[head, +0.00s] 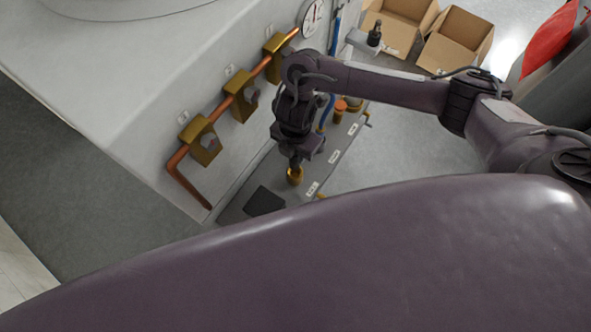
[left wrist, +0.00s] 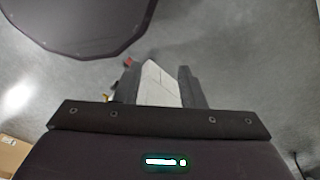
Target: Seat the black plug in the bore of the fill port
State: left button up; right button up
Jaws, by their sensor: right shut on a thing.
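My right gripper (head: 297,158) points down over the lower panel in the head view and is shut on the black plug. The plug is dark like the fingers and I cannot make out its outline. A brass fill port (head: 295,175) stands right below the fingertips; whether the plug is above its bore or partly in it cannot be told. My left gripper (left wrist: 160,80) shows in the left wrist view, its two dark fingers apart, with a pale surface visible between them. It is away from the port.
A copper pipe with brass blocks (head: 240,95) runs along the white machine wall to the left. A dark square (head: 264,201) lies on the panel near the port. Open cardboard boxes (head: 455,40) and a small dark object (head: 375,34) on a grey ledge are farther back.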

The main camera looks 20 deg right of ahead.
aim_at(295, 166)
notch_tip(295, 166, down, 5)
jog(key=b, duration=0.3)
jog(key=shift+a+f+b, duration=0.1)
jog(key=shift+b, duration=0.3)
notch_tip(295, 166, down, 4)
jog(key=b, duration=0.4)
jog(key=shift+f, duration=0.1)
jog(key=o, duration=1)
jog(key=shift+c, duration=0.2)
jog(key=shift+r, duration=0.2)
jog(key=shift+w+r, duration=0.1)
jog(key=shift+r, duration=0.2)
notch_tip(295, 166, up, 10)
jog(key=p, duration=0.3)
jog(key=shift+p, duration=0.35)
jog(key=shift+r, duration=0.65)
